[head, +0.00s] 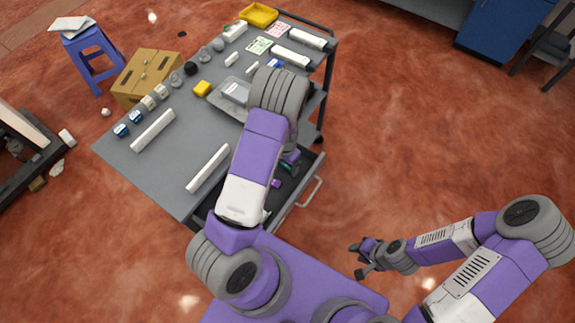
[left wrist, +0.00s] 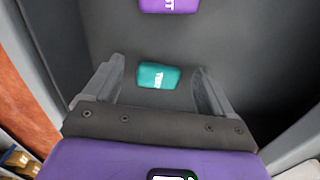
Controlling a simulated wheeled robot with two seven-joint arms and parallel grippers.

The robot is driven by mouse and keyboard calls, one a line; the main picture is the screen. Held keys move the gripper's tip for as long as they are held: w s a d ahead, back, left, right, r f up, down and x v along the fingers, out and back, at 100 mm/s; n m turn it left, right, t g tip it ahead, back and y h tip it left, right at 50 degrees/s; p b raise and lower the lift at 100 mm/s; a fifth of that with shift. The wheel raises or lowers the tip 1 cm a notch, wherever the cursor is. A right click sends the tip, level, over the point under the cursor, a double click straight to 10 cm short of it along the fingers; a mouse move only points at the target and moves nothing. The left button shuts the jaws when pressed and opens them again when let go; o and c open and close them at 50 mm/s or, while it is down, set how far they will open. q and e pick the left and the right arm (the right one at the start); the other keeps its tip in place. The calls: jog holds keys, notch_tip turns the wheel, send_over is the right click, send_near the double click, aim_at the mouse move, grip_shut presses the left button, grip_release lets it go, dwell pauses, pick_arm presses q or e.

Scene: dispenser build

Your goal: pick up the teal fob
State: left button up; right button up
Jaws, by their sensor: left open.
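The teal fob (left wrist: 158,76) lies on the dark floor of the open drawer (left wrist: 225,35), with white lettering on its face. In the left wrist view my left gripper (left wrist: 158,70) is open, with one finger on either side of the fob and a gap at each side. I cannot tell how high the fingers are above the drawer floor. In the head view my left arm reaches over the drawer and mostly hides its gripper. My right gripper (head: 358,260) is open and empty, over the bare floor right of the drawer.
A purple fob (left wrist: 170,5) lies beyond the teal one. The drawer handle (head: 313,192) sticks out on the right.

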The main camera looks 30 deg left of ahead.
pick_arm(q)
jog(key=shift+f, duration=0.3)
jog(key=c, duration=1.3)
